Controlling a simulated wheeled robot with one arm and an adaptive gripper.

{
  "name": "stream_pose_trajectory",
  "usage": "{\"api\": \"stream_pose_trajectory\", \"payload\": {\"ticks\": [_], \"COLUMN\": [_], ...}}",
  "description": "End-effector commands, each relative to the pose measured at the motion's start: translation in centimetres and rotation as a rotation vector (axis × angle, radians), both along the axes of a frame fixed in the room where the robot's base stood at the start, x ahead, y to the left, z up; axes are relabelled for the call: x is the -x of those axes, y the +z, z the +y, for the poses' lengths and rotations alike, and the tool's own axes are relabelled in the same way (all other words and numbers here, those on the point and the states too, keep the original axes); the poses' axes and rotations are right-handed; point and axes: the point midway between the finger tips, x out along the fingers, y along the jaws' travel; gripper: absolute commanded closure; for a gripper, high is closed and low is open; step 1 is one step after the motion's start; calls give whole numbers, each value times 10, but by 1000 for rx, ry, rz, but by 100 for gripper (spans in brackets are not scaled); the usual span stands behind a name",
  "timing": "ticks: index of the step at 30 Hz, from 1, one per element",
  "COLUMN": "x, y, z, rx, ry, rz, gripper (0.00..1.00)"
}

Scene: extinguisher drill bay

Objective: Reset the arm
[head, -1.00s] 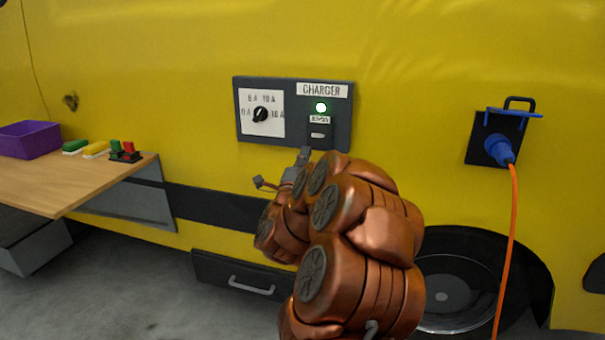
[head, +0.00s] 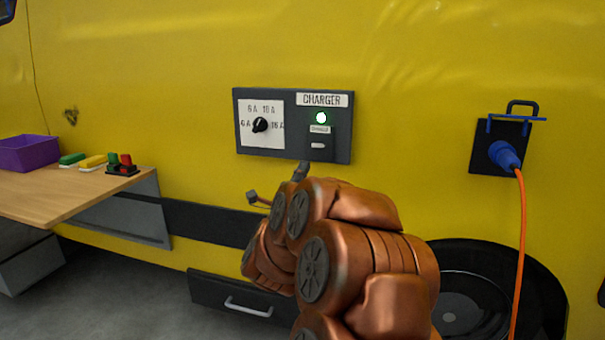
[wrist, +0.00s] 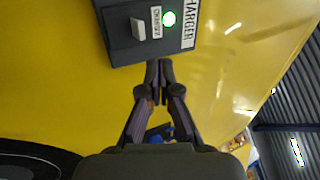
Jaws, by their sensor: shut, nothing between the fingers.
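A dark charger panel (head: 294,148) is on the yellow wall, with a CHARGER label, a dial (head: 260,124) and a lit green lamp (head: 321,118). Below the lamp is a small labelled switch (head: 318,146). In the wrist view the panel (wrist: 122,42), its lamp (wrist: 169,18) and a pale switch lever (wrist: 138,29) show at the top. My gripper (wrist: 159,66) is shut and empty, its fingertips just beside the panel's edge. In the head view my arm hides most of the gripper, just below the panel; contact cannot be told.
At the right, a blue plug (head: 505,155) with an orange cable (head: 521,250) sits in a wall socket. A dark drawer (head: 240,297) is low on the wall.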

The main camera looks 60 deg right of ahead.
Motion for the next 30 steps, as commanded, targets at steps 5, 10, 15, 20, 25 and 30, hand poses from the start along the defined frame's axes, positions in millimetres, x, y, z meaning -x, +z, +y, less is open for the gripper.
{"api": "stream_pose_trajectory", "payload": {"ticks": [5, 10, 15, 20, 25, 30], "x": [0, 0, -2, -27, -79, -122], "y": [0, 0, 0, -9, -32, -65], "z": [0, 0, 1, 16, 59, 118], "rx": [0, 0, -2, -38, -102, -148], "ry": [0, 0, 4, 74, 242, 428], "rz": [0, 0, 4, 75, 258, 482], "gripper": [100, 100, 100, 100, 100, 100]}}
